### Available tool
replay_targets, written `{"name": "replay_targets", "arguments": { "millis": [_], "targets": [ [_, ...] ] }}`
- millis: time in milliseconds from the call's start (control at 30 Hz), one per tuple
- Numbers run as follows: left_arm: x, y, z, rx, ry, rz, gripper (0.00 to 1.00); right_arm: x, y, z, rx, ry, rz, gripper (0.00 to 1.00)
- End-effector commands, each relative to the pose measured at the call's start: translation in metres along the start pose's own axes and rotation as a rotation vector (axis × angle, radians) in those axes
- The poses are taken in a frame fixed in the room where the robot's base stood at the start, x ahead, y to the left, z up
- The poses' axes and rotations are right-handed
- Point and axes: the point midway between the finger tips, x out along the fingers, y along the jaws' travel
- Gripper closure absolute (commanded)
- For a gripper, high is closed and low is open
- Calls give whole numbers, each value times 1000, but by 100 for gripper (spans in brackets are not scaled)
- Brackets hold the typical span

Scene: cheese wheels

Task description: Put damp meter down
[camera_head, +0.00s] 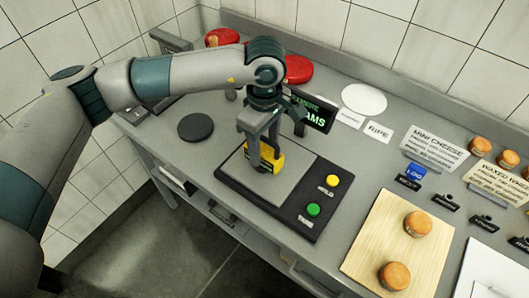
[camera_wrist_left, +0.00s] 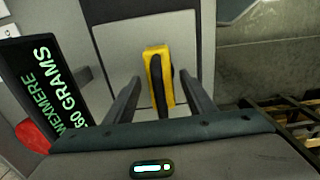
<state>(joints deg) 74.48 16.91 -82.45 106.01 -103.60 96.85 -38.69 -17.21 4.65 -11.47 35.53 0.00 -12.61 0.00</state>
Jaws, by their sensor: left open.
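The damp meter (camera_head: 271,160) is a yellow block with a black part. It rests on the grey plate of the scale (camera_head: 297,187), and it also shows in the left wrist view (camera_wrist_left: 167,78). My left gripper (camera_head: 262,148) points down over the meter. Its fingers are open, one on each side of the meter, with a gap visible in the left wrist view (camera_wrist_left: 160,100). In the head view the fingers hide part of the meter. My right gripper is in neither view.
A display (camera_head: 308,113) with green text stands behind the scale. A yellow button (camera_head: 333,180) and a green button (camera_head: 313,210) sit on its right side. A black disc (camera_head: 195,126) lies left. A wooden board (camera_head: 385,245) with small cheeses and several signs are right. Red wheels (camera_head: 298,69) stand behind.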

Motion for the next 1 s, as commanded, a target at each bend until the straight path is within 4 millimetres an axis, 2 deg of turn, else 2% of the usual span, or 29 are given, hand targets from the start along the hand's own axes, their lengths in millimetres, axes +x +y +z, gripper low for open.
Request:
{"name": "replay_targets", "arguments": {
  "millis": [33,200,500,700,1000],
  "targets": [
    [-5,1,0,1,1,4,50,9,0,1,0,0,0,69],
    [-36,1,0,0,2,4,50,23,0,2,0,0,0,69],
    [-82,1,0,0,1,1,50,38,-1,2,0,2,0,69],
    [-92,0,0,1,-1,0,50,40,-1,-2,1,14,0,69],
    [-93,0,0,1,0,0,50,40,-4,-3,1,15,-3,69]
  ]
}}
